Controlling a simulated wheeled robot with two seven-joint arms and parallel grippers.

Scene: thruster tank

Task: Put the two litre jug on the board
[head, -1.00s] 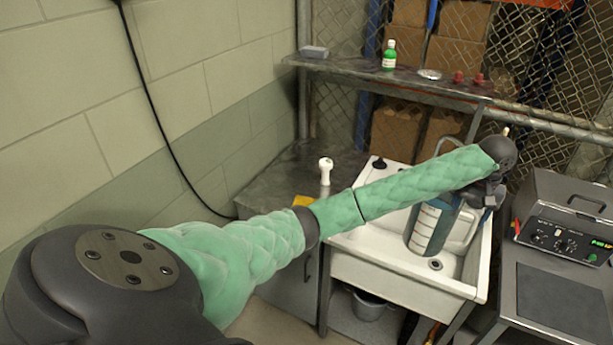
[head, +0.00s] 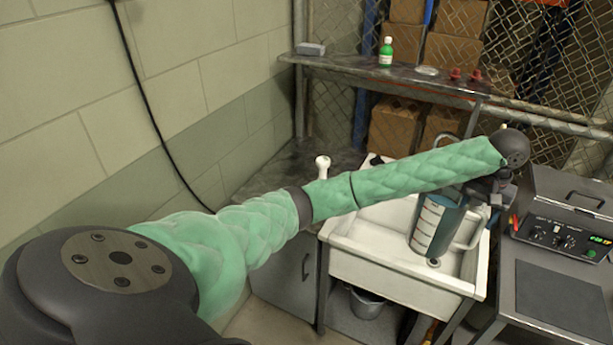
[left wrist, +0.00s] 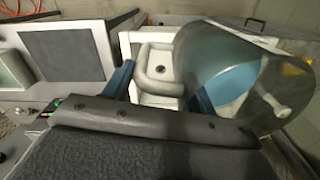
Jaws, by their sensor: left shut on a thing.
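The jug (head: 428,226) is a clear measuring jug with white markings and blue contents, seen over the white sink. It leans slightly in the head view, and I cannot tell whether its base touches the basin. My left gripper (head: 486,193) is at the top of its handle, shut on it. In the left wrist view, the blue fingers of the left gripper (left wrist: 160,88) are either side of the grey handle, with the jug (left wrist: 232,75) to the right. A dark flat board (head: 560,298) lies on the right bench; it also shows in the left wrist view (left wrist: 68,57). My right gripper is out of view.
The white sink (head: 385,262) has raised rims and a tap behind the jug. A metal control box (head: 560,235) stands behind the dark board. A shelf (head: 400,78) with a green bottle (head: 386,52) runs above the sink. The board's surface is bare.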

